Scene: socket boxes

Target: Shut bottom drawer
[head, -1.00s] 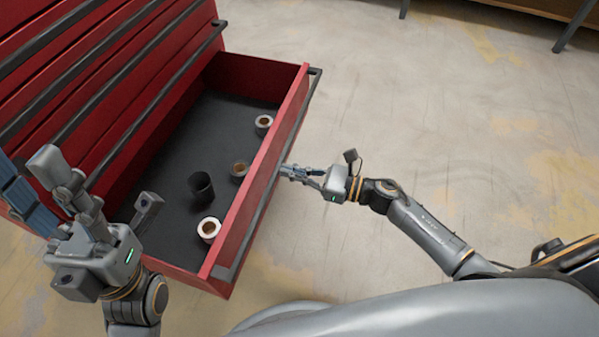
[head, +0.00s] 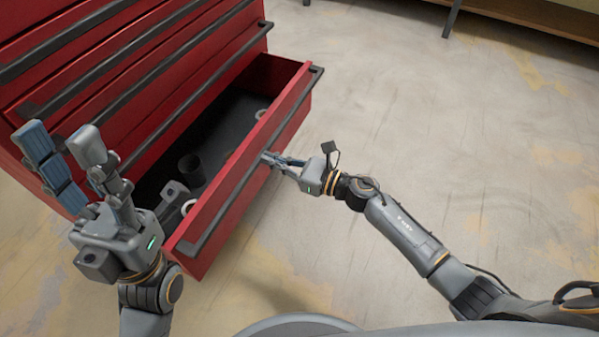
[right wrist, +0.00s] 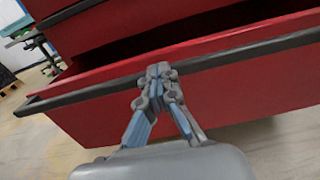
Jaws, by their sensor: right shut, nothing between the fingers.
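The bottom drawer (head: 224,192) of the red tool cabinet (head: 150,60) is partly open in the head view. Its dark handle bar (head: 250,166) runs along the top of the front. My right gripper (head: 268,158) is shut and empty, its fingertips at the handle bar. In the right wrist view the fingertips (right wrist: 158,72) overlap the bar on the red drawer front (right wrist: 235,90); whether they press on it I cannot tell. My left gripper (head: 62,140) is raised beside the drawer's left end, fingers spread apart and nothing between them.
Inside the drawer are a dark cup (head: 191,168) and white ring-like items (head: 188,206), partly hidden by the drawer front. The drawers above are shut. Open floor (head: 400,120) lies to the right. A bench (head: 520,18) stands at the back right.

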